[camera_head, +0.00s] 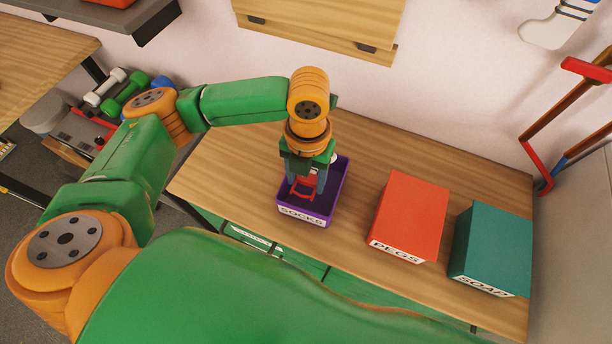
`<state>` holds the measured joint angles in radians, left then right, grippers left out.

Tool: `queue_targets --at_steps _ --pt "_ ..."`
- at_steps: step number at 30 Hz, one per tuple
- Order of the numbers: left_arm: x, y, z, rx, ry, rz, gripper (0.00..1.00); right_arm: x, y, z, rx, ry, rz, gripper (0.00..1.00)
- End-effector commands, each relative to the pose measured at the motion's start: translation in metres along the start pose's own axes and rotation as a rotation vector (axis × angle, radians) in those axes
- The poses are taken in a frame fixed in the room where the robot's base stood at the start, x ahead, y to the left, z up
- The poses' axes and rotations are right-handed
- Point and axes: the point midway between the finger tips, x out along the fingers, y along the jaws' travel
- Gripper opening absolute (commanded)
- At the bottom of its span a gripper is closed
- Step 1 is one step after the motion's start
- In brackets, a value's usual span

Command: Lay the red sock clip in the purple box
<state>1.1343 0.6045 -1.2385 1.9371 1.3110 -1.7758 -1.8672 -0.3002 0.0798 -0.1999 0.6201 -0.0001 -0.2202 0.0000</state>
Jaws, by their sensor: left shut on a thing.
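The purple box (339,184) is open at the top and stands on the wooden table, with a white label reading SOCKS on its front. My left gripper (305,188) points down over the box, its fingers at or inside the opening. It is shut on the red sock clip (304,193), which shows between the fingers. I cannot tell whether the clip touches the box floor. The gripper and wrist hide the back part of the box. My right gripper is not in view.
A red box (410,215) labelled PEGS and a teal box (493,247) labelled SOAP stand to the right on the wooden table (232,176). The table left of the purple box is clear. A wooden wall cabinet (325,22) hangs behind.

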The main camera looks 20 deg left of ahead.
Motion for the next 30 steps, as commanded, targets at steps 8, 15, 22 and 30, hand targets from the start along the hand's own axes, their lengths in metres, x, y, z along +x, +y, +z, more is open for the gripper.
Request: queue_targets --at_steps 8,15,22,30 --pt "0.003 0.000 0.000 -0.001 0.000 0.000 0.05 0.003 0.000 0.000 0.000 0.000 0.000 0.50" --pt "0.003 0.000 0.000 -0.001 0.000 0.000 0.94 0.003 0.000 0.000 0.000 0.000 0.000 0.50" --pt "0.001 0.000 0.001 -0.001 -0.001 0.000 0.94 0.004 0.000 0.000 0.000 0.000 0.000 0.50" --pt "-0.052 0.000 0.001 -0.001 -0.005 -0.001 0.94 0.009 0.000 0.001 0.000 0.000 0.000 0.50"
